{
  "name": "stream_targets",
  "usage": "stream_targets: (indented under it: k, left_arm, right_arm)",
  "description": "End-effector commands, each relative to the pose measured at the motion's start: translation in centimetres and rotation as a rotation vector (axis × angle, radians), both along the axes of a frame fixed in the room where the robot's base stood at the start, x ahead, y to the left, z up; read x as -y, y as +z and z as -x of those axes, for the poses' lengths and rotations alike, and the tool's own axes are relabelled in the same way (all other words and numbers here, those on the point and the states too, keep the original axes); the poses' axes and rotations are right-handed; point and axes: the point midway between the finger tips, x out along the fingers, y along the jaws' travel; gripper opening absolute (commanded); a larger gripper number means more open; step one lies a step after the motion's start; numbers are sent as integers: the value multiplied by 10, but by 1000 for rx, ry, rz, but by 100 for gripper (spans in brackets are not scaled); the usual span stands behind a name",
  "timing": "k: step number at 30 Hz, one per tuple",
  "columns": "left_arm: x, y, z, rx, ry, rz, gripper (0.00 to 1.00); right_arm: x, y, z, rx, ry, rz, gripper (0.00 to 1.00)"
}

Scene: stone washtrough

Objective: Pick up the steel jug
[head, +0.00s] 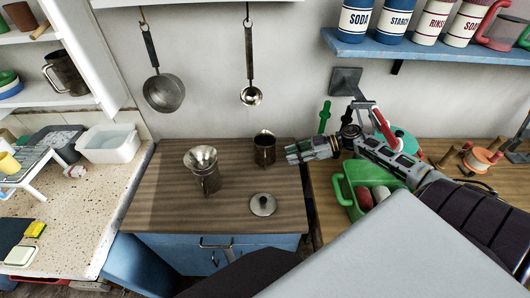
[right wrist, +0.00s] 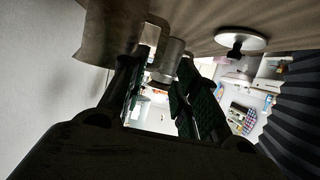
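A steel jug (head: 265,148) stands upright near the back of the brown wooden counter top (head: 233,210). My right gripper (head: 298,151) is to the right of this jug, its fingers pointing left toward it, with a small gap between. In the right wrist view the fingers of the right gripper (right wrist: 160,92) are apart with nothing between them. A grey metal shape (right wrist: 168,55), probably a jug, shows beyond the fingertips there. A second steel vessel (head: 210,183) with a funnel (head: 201,158) on top stands to the left. My left gripper is not in view.
A round steel lid (head: 262,204) lies on the counter in front of the jug. A green basket (head: 349,195) stands under my right arm. A ladle (head: 251,95) and a strainer (head: 163,92) hang on the wall. Another mug (head: 66,73) stands on the left shelf.

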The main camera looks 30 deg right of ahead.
Motion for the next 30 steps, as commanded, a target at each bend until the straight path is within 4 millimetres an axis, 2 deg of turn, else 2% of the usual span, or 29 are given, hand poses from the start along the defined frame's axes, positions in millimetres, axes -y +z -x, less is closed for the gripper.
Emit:
stream_targets:
  k: [21,30]
  left_arm:
    - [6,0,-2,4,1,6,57]
    - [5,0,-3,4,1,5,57]
  right_arm:
    - [-52,-25,-32,2,-1,-1,30]
    - [-57,-28,-35,1,0,0,30]
